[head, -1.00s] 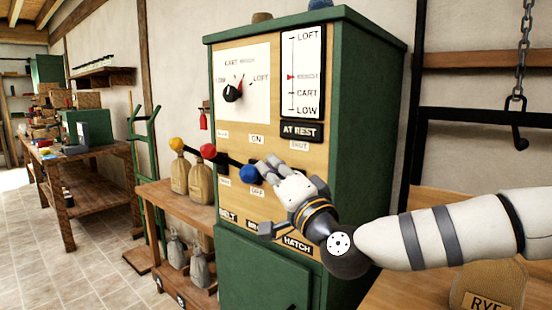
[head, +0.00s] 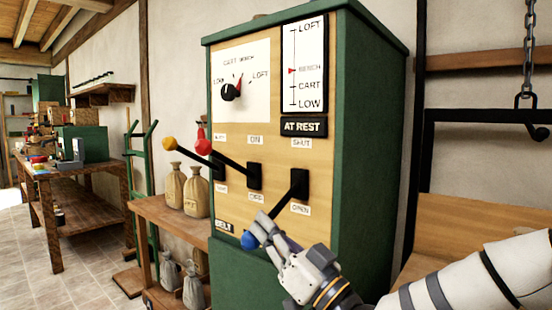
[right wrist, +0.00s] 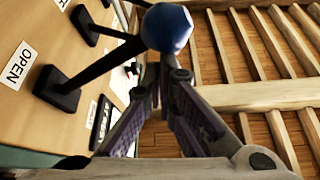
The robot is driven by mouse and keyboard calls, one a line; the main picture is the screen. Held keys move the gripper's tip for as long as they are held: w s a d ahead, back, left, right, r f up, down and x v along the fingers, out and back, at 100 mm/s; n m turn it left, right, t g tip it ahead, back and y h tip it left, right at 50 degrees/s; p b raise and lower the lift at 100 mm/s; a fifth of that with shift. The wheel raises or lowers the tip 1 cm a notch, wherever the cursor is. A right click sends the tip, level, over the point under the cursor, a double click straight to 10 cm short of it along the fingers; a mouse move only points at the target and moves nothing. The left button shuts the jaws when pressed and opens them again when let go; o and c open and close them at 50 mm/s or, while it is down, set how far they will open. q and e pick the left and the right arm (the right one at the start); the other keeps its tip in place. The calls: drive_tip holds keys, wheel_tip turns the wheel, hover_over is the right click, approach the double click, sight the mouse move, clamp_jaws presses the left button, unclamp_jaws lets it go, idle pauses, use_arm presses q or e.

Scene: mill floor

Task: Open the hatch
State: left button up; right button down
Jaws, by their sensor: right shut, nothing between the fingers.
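The hatch lever (head: 278,214) is a black bar ending in a blue knob (head: 250,240), on the front of a green cabinet (head: 372,140). It slants downward, its knob below the OPEN label (head: 301,208); the SHUT label (head: 301,143) is above its mount. My right gripper (head: 262,220) is shut and empty, its fingertips at the lever beside the knob. The right wrist view shows the blue knob (right wrist: 167,28) just beyond the closed fingertips (right wrist: 165,72); whether they touch I cannot tell. The hatch itself is not identifiable. My left gripper is out of view.
Levers with a yellow knob (head: 169,143) and a red knob (head: 202,147) stick out left of the hatch lever. A dial (head: 229,92) and an AT REST sign (head: 303,127) are above. A low wooden shelf with sacks (head: 175,187) stands at left.

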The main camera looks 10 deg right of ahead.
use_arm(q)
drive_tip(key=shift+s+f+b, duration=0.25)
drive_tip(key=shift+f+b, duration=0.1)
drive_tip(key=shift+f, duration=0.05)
use_arm(e)
drive_tip(key=shift+w+d+f+n+g+y, duration=0.15)
drive_tip(key=shift+f+n+g+y, duration=0.15)
drive_tip(key=shift+f+n, duration=0.4)
